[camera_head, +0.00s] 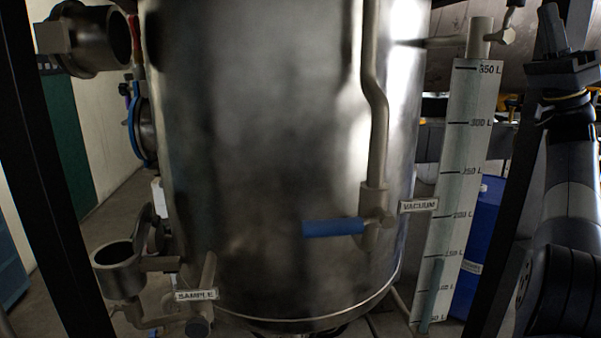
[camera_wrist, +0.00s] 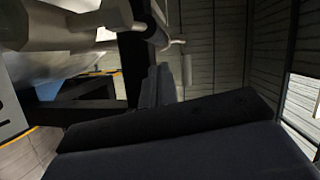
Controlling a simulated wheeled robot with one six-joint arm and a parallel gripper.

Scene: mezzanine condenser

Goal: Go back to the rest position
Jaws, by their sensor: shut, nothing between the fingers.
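My gripper (camera_head: 551,32) is at the upper right of the head view, pointing up, with its fingers together and nothing between them. My arm runs down below it along the right edge. In the wrist view, the dark fingers of my gripper (camera_wrist: 158,86) show beyond the wide dark gripper body. The gripper is apart from the steel tank and to the right of the level scale.
A large steel tank (camera_head: 270,130) fills the middle, with a blue-handled valve (camera_head: 333,228) by the VACUUM label (camera_head: 418,206). A SAMPLE label (camera_head: 196,295) hangs low left. A level scale (camera_head: 462,180), blue drum (camera_head: 478,245) and dark posts (camera_head: 45,170) stand around it.

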